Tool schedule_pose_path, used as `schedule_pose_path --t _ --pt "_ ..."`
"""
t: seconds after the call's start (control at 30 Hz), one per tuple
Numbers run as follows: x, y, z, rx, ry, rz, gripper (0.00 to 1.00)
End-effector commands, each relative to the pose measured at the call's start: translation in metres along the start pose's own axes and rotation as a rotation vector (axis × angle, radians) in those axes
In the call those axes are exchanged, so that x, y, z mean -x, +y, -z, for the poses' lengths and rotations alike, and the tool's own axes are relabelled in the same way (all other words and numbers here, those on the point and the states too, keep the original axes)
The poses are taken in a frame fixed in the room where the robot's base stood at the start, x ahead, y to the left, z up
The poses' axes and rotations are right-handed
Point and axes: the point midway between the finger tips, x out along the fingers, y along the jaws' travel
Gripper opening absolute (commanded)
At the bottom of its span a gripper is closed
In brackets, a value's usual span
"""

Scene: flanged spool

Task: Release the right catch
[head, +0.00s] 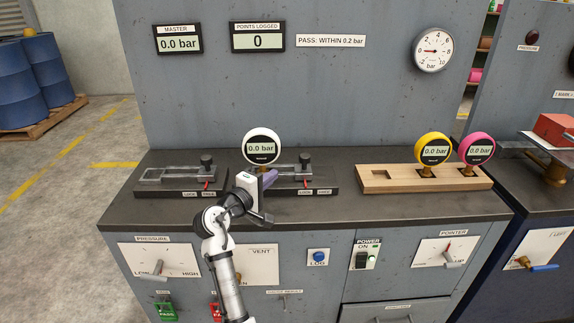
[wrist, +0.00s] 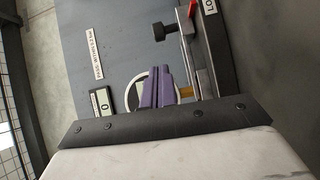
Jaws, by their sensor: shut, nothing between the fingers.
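The right catch is on the right clamp fixture (head: 325,190), with a black knob (head: 305,159) and a small red pointer (head: 299,182) above a two-word label. The knob also shows in the wrist view (wrist: 165,32), with the red pointer (wrist: 192,9) at the top edge. A white gauge (head: 262,142) reading 0.0 bar stands upright at this fixture's left end. My gripper (head: 269,178), with purple fingers, is shut and empty in front of the gauge, left of the knob. The fingers (wrist: 158,87) overlap the gauge in the wrist view. My gripper hides the fixture's left part.
A similar left fixture (head: 150,189) has its own knob (head: 207,160) and no gauge. A wooden rack (head: 400,184) to the right holds a yellow gauge (head: 434,148) and a pink gauge (head: 477,148). The bench front has levers and buttons. The bench between fixture and rack is clear.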

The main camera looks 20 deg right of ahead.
Motion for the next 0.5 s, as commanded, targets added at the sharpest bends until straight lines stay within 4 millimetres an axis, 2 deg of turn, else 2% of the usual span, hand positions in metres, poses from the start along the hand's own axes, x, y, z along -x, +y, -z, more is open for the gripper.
schedule_pose_path --t 0.17,0.5 --pt "-0.021 0.003 -0.001 0.0 -0.003 0.001 0.0" --pt "-0.081 0.003 -0.001 0.0 -0.002 0.001 0.0"
